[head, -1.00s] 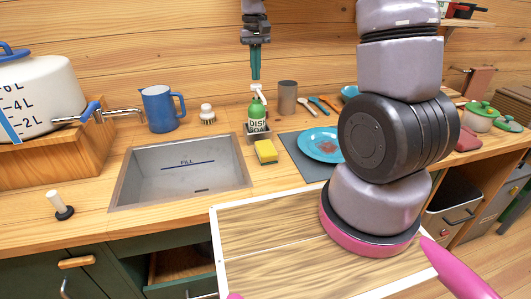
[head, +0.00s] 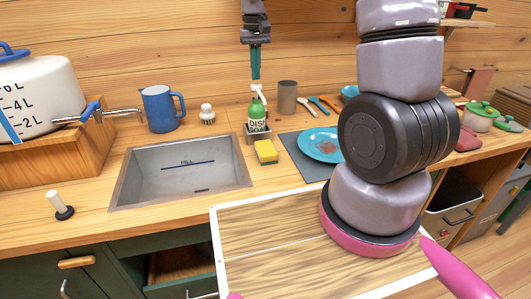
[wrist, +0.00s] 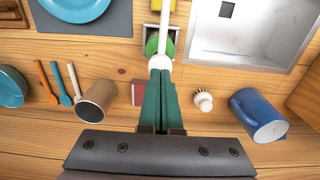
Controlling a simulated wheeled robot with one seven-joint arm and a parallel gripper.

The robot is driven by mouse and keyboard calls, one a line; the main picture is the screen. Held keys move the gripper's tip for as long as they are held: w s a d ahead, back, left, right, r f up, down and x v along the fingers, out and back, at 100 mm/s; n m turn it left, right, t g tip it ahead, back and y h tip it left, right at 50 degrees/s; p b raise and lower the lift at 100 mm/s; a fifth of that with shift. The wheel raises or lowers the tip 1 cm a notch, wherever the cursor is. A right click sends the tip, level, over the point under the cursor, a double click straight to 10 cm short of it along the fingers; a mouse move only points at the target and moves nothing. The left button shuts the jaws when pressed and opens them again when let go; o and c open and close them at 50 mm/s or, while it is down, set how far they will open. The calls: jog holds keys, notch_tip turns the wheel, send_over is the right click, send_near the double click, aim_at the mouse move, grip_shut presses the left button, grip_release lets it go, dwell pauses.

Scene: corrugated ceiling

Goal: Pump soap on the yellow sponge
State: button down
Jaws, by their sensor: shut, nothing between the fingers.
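The yellow sponge (head: 266,152) lies on the counter in front of the bottle, right of the sink. My gripper (head: 256,78) points straight down, its teal fingers shut and empty, with the tips at the pump top. In the wrist view the shut fingers (wrist: 161,72) overlap the bottle's white pump (wrist: 164,50). I cannot tell whether they touch it. The sponge is mostly hidden at the top edge there.
The sink (head: 180,170) lies left of the sponge. A blue mug (head: 160,108), a brush (head: 207,115) and a brown cup (head: 287,97) stand near the bottle. A blue plate (head: 322,145) lies on a grey mat to the right.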

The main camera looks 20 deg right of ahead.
aim_at(256, 85)
jog(key=shift+f, duration=0.2)
jog(key=shift+f, duration=1.45)
jog(key=shift+r, duration=1.65)
jog(key=shift+r, duration=3)
